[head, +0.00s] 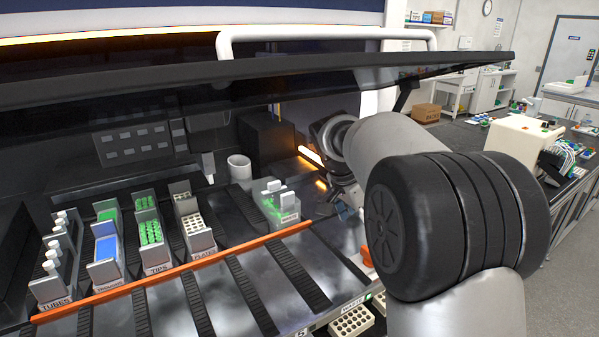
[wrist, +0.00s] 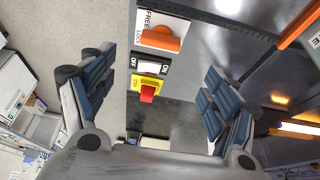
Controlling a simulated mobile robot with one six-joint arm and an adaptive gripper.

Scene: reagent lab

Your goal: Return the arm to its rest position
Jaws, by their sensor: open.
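My gripper (wrist: 157,95) is open and empty in the wrist view, its two dark blue padded fingers spread wide apart. In the head view, my gripper (head: 346,208) is small and partly hidden by my arm, at the right front edge of the machine's deck. My arm comes in from the lower right and bends under the raised dark hood (head: 250,72). Between the fingers, the wrist view shows an orange FREE/LOCK lever (wrist: 158,38), an ON/OFF switch (wrist: 150,68) and a red button (wrist: 147,93) on a yellow base.
On the deck stand carriers for tubes (head: 50,288), troughs (head: 106,270) and tips (head: 157,258), and a labelled box with green contents (head: 288,218). An orange bar (head: 175,272) crosses the deck. A bench with equipment (head: 515,135) stands behind my arm at right.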

